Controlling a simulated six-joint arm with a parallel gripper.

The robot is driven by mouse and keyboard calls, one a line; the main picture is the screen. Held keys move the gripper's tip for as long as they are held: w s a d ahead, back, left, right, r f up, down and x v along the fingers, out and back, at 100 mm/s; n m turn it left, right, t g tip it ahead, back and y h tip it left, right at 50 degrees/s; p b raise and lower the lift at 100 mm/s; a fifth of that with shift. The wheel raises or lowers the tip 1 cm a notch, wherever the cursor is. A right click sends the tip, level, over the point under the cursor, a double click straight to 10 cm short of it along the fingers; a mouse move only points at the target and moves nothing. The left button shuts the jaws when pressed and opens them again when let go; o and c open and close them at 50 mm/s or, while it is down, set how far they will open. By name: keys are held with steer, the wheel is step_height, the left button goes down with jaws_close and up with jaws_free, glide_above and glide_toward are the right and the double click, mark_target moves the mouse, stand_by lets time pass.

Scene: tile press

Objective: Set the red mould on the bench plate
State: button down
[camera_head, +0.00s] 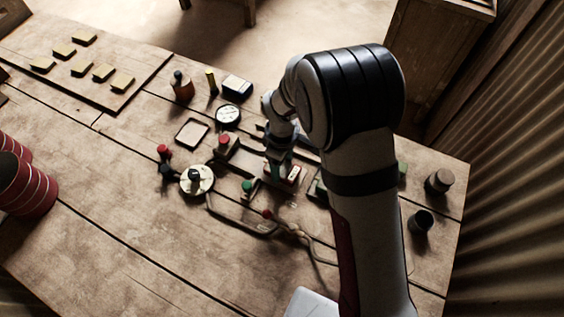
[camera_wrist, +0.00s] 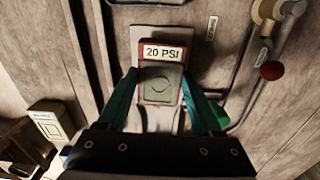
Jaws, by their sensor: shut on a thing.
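A pale, narrow plate (camera_wrist: 142,42) lies under the mould in the wrist view. I cannot tell whether the mould touches it. A small dark-rimmed square plate (camera_head: 192,132) lies flat on the bench, left of my gripper; I cannot tell which is the bench plate.
Pipes, a green knob (camera_head: 247,187), a red knob (camera_head: 224,142) and a pale round dial (camera_head: 196,179) crowd the bench near my gripper. A gauge (camera_head: 228,115) stands behind. Yellow tiles lie on a board (camera_head: 128,92) at far left.

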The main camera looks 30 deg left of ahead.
steer(key=shift+f, duration=0.4)
jaws_free()
step_height(320, 180, up, 16)
steer(key=s+d+r+m, duration=0.2)
steer(key=d+r+m, duration=0.15)
steer(key=d, duration=0.35)
steer(key=s+d+r+m, duration=0.2)
steer(key=d+m, duration=0.3)
steer(key=d, duration=0.1)
steer(key=s+d+f+m+y, duration=0.1)
steer(key=s+d+m, duration=0.9)
steer(key=s+m, duration=0.3)
steer(key=shift+m+y, duration=0.4)
steer(key=shift+m, duration=0.35)
